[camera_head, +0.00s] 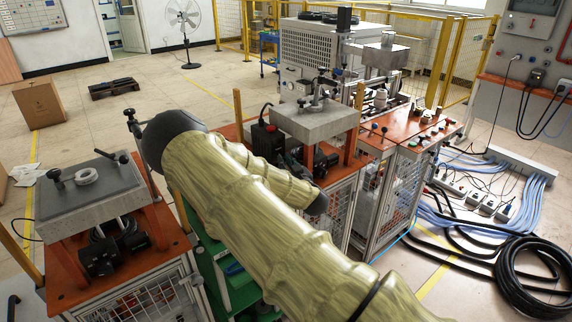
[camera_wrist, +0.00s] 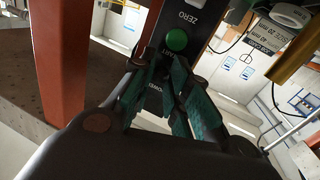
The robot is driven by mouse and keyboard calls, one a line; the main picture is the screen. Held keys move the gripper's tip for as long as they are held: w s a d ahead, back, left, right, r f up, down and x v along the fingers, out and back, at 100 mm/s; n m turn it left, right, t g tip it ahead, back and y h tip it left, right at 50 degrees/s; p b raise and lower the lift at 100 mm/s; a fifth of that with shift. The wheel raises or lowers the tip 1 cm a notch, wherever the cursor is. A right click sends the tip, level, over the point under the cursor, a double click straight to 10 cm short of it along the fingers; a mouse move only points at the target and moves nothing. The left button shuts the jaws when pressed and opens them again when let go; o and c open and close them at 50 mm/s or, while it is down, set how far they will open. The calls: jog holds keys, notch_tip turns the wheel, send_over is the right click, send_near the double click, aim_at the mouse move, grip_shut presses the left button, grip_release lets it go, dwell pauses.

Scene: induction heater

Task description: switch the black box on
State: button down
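The black box (camera_head: 268,140) sits under the grey-topped middle station in the head view. In the wrist view its dark face (camera_wrist: 192,62) fills the upper middle, with a round green button (camera_wrist: 176,40), a "ZERO" label above it and a partly covered "POWER" label below. My gripper (camera_wrist: 164,60) points at this face. Its two dark, green-padded fingers stand a little apart, with the panel showing between them and nothing held. The tips are just below the green button; whether they touch the panel cannot be told. In the head view my gripper (camera_head: 292,160) is partly hidden behind my arm.
Orange legs (camera_wrist: 60,60) and a grey block (camera_head: 315,118) frame the box closely. A similar station (camera_head: 90,190) with another black box (camera_head: 97,257) stands at left. A machine with an orange top (camera_head: 395,125) adjoins at right. Cables (camera_head: 525,265) cover the right floor.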

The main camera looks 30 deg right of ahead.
jog(key=shift+r, duration=0.2)
jog(key=r+g+p, duration=0.1)
jog(key=g+p, duration=0.1)
jog(key=p, duration=0.1)
jog(key=shift+r+p, duration=0.3)
jog(key=shift+r+n+g+p, duration=0.45)
jog(key=shift+g+p, duration=0.45)
jog(key=shift+p, duration=0.3)
jog(key=g+p, duration=0.2)
jog(key=p, duration=0.1)
jog(key=r+g+p, duration=0.1)
jog(key=g+p, duration=0.1)
jog(key=p, duration=0.1)
jog(key=w+n+g+p, duration=0.1)
jog(key=p, duration=0.2)
jog(key=shift+r+g+y, duration=0.3)
jog(key=shift+r+g, duration=0.1)
